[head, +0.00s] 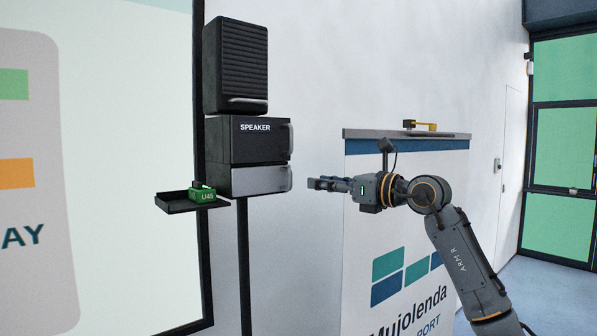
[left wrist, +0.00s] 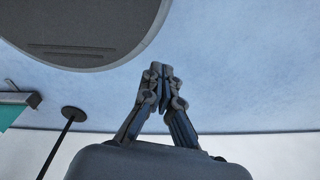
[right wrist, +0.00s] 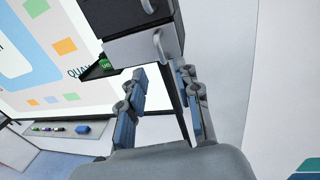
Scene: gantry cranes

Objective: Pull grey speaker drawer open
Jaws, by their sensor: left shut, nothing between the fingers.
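The grey speaker drawer (head: 255,181) sits at the bottom of the dark box marked SPEAKER (head: 252,155), and looks closed. Its grey front (right wrist: 128,47) and curved light handle (right wrist: 158,43) show in the right wrist view. My right gripper (head: 314,183) is a short way right of the drawer, at about its height. In the right wrist view the right gripper (right wrist: 162,76) has its fingers apart and empty, with the handle seen beyond the gap. My left gripper (left wrist: 161,70) is shut on nothing and shows only in the left wrist view.
A louvred dark unit (head: 236,65) sits above the box. A small black shelf (head: 178,203) with a green U45 block (head: 203,196) projects left below it. A thin black post (head: 244,265) stands underneath. A white counter (head: 375,225) stands behind my right arm.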

